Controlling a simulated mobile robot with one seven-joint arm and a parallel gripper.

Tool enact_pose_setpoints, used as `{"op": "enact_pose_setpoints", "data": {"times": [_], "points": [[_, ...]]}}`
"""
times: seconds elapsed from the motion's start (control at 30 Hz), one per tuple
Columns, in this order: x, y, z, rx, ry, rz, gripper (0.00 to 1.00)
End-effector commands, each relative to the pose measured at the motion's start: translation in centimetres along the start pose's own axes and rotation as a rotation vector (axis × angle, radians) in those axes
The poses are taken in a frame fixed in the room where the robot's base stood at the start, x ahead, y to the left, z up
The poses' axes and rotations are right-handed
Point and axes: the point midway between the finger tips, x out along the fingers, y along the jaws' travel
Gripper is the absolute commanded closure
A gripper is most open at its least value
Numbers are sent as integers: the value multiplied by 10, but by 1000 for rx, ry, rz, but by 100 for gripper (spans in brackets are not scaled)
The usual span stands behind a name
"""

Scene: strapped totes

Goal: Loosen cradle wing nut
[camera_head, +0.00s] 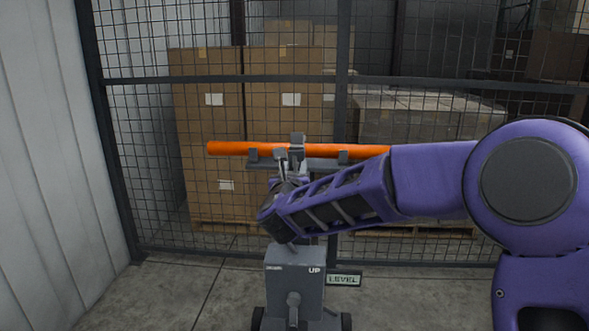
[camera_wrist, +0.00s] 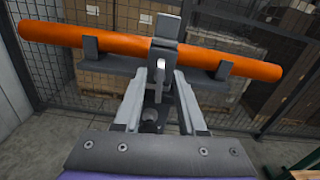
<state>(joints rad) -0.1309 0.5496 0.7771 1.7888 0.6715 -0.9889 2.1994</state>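An orange tube (camera_head: 228,148) lies level across a grey cradle (camera_head: 263,166) on top of a grey stand; the tube also spans the top of the wrist view (camera_wrist: 80,40). A dark clamp (camera_wrist: 166,28) crosses the tube's middle. Below it is a light grey wing nut (camera_wrist: 160,73), standing upright. My gripper (camera_wrist: 161,78) reaches up to the clamp, with one finger on each side of the wing nut. The fingers are apart, with gaps seeming to show beside the nut; contact cannot be made out. In the head view my gripper (camera_head: 287,163) hides the nut.
The grey stand (camera_head: 294,268) is marked UP, with a knob on its front and a LEVEL sign (camera_head: 344,280) beside it. A wire mesh fence (camera_head: 150,150) stands behind, with stacked cartons (camera_head: 208,120) beyond. A pale wall (camera_head: 50,150) is at left. Concrete floor is clear at lower left.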

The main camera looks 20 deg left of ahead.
Motion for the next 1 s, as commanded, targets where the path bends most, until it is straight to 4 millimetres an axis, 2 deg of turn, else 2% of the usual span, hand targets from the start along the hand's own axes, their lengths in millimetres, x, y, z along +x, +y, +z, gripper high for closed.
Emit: {"op": "enact_pose_setpoints", "data": {"times": [0.17, 0.4, 0.77, 1.0], "points": [[0, 0, 0, 0, 0, 0, 60], [0, 0, 0, 0, 0, 0, 100], [0, 0, 0, -8, 0, 0, 100], [0, 0, 0, -83, 0, -1, 100]]}}
